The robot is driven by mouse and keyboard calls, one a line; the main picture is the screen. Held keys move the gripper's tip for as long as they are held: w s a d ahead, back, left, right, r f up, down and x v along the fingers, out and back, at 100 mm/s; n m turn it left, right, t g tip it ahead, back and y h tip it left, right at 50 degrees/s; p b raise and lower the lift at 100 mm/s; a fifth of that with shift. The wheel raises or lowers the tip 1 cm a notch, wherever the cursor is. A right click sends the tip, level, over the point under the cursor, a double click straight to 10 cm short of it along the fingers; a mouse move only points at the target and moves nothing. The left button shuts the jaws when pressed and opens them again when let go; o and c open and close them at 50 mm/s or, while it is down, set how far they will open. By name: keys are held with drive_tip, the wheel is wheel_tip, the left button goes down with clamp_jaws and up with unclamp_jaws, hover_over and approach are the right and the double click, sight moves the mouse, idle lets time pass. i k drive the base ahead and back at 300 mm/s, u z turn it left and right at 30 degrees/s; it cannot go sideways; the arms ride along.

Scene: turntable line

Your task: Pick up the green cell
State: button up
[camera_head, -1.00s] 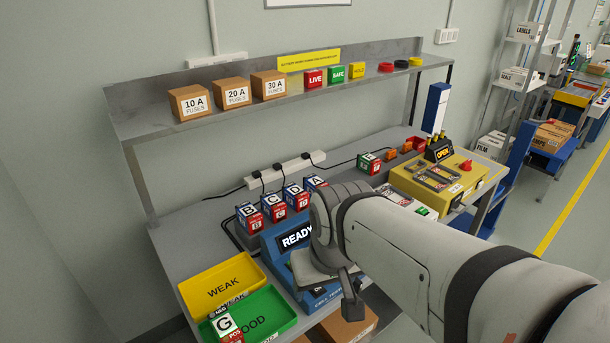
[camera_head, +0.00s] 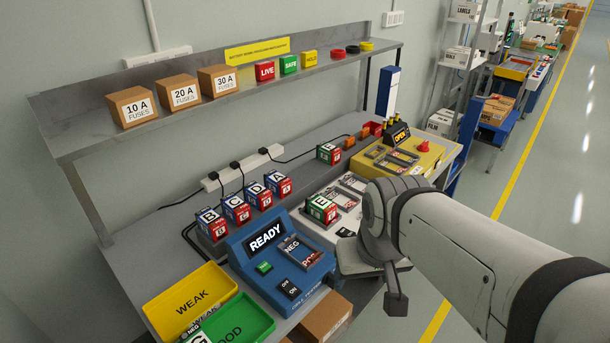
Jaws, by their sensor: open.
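A cell with a green top and a red lower part (camera_head: 321,209) stands upright on the light panel right of the blue tester. A similar green-topped cell (camera_head: 329,153) stands farther back, near the yellow box. I cannot tell which one is the green cell meant. My gripper (camera_head: 372,282) hangs in front and to the right of the nearer green-topped cell, apart from it. It is open; its far finger is mostly hidden, and nothing shows in it.
A yellow WEAK tray (camera_head: 172,310) is at left. A yellow box (camera_head: 440,158) stands at right. A shelf (camera_head: 75,128) overhangs the back.

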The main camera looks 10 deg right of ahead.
sight(318, 207)
drive_tip(key=u, duration=1.4)
drive_tip(key=k, duration=1.25)
drive_tip(key=z, duration=1.15)
drive_tip(key=i, duration=1.65)
drive_tip(key=z, duration=0.05)
